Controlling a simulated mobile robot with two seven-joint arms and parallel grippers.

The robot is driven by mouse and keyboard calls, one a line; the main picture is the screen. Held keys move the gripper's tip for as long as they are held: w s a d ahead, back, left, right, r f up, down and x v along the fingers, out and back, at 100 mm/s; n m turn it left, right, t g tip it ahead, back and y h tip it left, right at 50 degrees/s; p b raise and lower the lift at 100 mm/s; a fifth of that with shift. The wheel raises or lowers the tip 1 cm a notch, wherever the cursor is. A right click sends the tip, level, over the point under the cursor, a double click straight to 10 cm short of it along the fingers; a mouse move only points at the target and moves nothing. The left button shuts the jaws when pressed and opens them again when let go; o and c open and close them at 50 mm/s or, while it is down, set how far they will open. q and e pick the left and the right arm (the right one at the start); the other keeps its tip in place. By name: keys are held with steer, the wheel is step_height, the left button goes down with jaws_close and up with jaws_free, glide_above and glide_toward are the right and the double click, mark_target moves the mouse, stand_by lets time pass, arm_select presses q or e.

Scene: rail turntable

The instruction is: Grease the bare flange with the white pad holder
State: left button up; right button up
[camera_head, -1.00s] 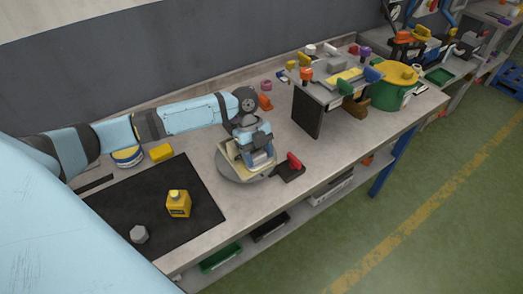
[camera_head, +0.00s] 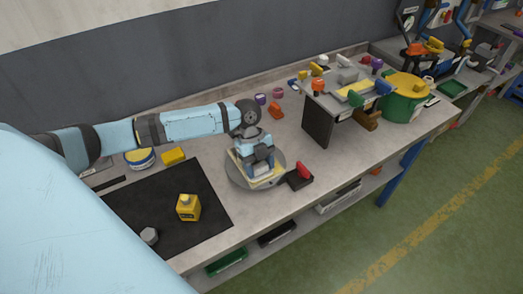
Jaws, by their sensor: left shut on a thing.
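My left gripper (camera_head: 260,172) comes down over a round grey turntable (camera_head: 236,181) near the middle of the bench. It is shut on a cream piece (camera_head: 282,177) that lies on the turntable. The gripper covers much of this piece, so I cannot tell its full shape or pick out a bare flange. My right gripper is not in view.
A red-handled part on a dark block (camera_head: 300,178) stands right of the turntable. The grey stand (camera_head: 318,125) and a green-yellow drum (camera_head: 403,103) are to the right.

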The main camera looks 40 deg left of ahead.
arm_select(q)
steer(key=shift+s+a+p, duration=0.25)
steer(key=shift+s+p, duration=0.05)
steer(key=shift+s, duration=0.2)
steer(key=shift+s+a+p, duration=0.2)
steer(key=shift+s+p, duration=0.1)
steer(key=shift+s, duration=0.15)
steer(key=shift+f, duration=0.1)
steer(key=shift+w, duration=0.15)
steer(key=shift+w+d+f, duration=0.1)
steer(key=shift+w+d, duration=0.35)
steer(key=shift+w, duration=0.3)
steer(key=shift+w, duration=0.15)
steer(key=shift+w+d, duration=0.35)
steer(key=shift+w, duration=0.45)
steer(key=shift+w, duration=0.1)
